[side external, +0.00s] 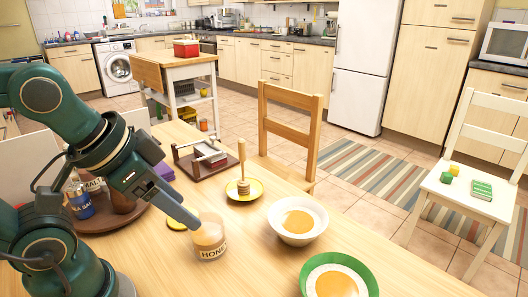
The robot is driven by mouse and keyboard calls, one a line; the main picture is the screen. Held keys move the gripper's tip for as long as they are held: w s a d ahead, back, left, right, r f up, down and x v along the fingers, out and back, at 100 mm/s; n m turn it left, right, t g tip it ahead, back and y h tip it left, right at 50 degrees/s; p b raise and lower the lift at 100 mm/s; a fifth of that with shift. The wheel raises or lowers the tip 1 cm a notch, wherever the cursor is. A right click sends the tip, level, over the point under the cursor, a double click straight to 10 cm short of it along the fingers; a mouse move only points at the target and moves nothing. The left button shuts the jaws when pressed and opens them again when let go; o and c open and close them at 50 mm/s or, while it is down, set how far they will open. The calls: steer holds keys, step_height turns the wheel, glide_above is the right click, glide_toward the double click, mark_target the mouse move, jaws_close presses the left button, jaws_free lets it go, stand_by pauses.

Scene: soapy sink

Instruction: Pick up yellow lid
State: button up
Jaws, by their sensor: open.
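A small flat yellow disc, which looks like the yellow lid (176,225), lies on the wooden table just left of the honey jar. It is partly hidden behind my gripper. The open glass honey jar (209,240) stands upright with pale contents and a label. My gripper (190,218) points down and right over the table. Its fingers are open, seen nearly edge-on, close to the lid and the jar. Nothing shows between them. I cannot tell its exact height above the lid.
A yellow saucer (257,194) holds a honey dipper (243,168). A white bowl (316,236) and a green bowl (364,270) stand to the right. A round brown tray (95,224) with bottles is at left. A dark wooden holder (185,165) stands behind. Bare table lies between the saucer and jar.

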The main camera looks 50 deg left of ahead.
steer(key=w+a+f+m+g+y, duration=0.1)
steer(key=w+a+f+g, duration=0.15)
steer(key=w+a, duration=0.55)
steer(key=a+f+g, duration=0.1)
steer(key=a+f, duration=0.1)
steer(key=a, duration=0.1)
steer(key=a+f+n+g, duration=0.1)
steer(key=a+f, duration=0.2)
steer(key=s+a+f+n+g+h, duration=0.1)
steer(key=a+f, duration=0.1)
steer(key=a, duration=0.1)
steer(key=shift+s+f, duration=0.1)
steer(key=shift+f, duration=2.65)
jaws_close()
